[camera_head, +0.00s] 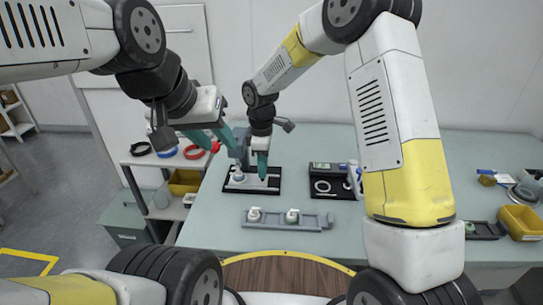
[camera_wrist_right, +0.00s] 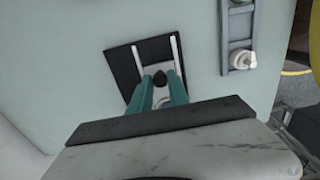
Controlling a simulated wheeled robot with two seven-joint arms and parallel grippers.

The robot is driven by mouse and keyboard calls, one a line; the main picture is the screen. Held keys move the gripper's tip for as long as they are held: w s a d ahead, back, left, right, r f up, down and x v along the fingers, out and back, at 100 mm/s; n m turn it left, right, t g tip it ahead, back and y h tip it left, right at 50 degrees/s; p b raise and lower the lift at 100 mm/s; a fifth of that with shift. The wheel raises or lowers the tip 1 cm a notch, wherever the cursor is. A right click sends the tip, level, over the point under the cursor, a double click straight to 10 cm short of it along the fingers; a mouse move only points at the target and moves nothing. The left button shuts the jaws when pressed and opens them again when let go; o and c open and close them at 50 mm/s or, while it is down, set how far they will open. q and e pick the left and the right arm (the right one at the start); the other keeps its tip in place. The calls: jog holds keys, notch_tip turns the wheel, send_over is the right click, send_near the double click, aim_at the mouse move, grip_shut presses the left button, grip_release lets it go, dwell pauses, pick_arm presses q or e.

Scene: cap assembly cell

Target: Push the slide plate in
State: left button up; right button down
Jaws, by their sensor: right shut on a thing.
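The slide plate (camera_wrist_right: 158,68) is a light plate with a dark knob (camera_wrist_right: 159,77), lying between two white rails on a black base (camera_head: 233,189). The base also shows in the right wrist view (camera_wrist_right: 122,62). My right gripper (camera_wrist_right: 160,88) reaches down over the plate, its teal fingers shut on the knob, one on each side. It also shows in the head view (camera_head: 251,170), where its fingers hide part of the plate. My left gripper (camera_head: 213,143) hangs left of the base, above the table edge, with its teal fingers apart and nothing between them.
A grey tray (camera_head: 270,226) with two small capped items lies in front of the base. A black fixture (camera_head: 330,186) stands to the right. A side shelf (camera_head: 150,160) with coloured rings and yellow bins is at left. The table is clear between tray and fixture.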

jog(key=shift+a, duration=0.3)
jog(key=c, duration=1.3)
grip_release()
jog(key=shift+o, duration=0.2)
notch_tip(320, 180, up, 7)
jog(key=shift+f, duration=0.1)
jog(key=shift+r, duration=0.5)
